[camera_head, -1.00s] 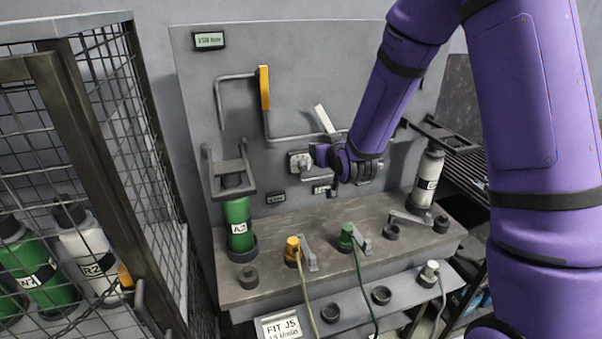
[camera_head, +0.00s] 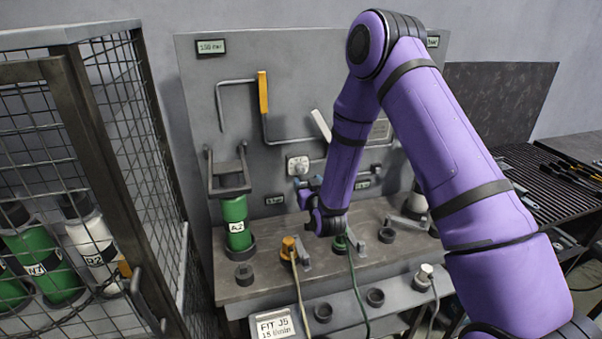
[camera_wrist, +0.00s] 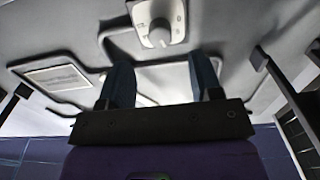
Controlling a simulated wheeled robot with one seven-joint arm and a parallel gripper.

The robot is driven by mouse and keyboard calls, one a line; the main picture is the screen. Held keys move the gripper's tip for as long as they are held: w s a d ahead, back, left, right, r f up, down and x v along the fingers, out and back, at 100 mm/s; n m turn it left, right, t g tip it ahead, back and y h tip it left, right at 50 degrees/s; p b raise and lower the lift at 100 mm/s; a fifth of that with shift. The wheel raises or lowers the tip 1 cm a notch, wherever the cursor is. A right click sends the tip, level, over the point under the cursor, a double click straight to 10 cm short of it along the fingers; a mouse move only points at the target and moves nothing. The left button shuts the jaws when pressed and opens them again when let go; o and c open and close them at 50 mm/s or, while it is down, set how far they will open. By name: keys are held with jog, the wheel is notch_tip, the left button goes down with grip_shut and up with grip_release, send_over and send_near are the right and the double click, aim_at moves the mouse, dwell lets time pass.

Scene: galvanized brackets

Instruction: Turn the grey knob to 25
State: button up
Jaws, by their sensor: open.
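The grey knob (camera_head: 298,165) sits on a light square plate on the upright grey panel, right of the green bottle. In the wrist view the knob (camera_wrist: 158,33) is at top centre on its dial plate, with a pale grip bar and small markings too blurred to read. I cannot tell its setting. My gripper (camera_head: 304,184) is in front of and a little below the knob in the head view. In the wrist view my gripper (camera_wrist: 161,75) has its two dark fingers spread apart, with nothing between them. The fingertips appear short of the knob.
A yellow lever (camera_head: 263,92) and a white lever (camera_head: 321,125) stand on pipes above the knob. The green bottle (camera_head: 236,222) stands in a holder at left. Hose plugs, including a yellow one (camera_head: 289,246), stand on the bench below. A mesh cage (camera_head: 118,130) is at left.

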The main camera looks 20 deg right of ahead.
aim_at(301, 172)
jog(key=w, duration=0.7)
jog(key=c, duration=0.9)
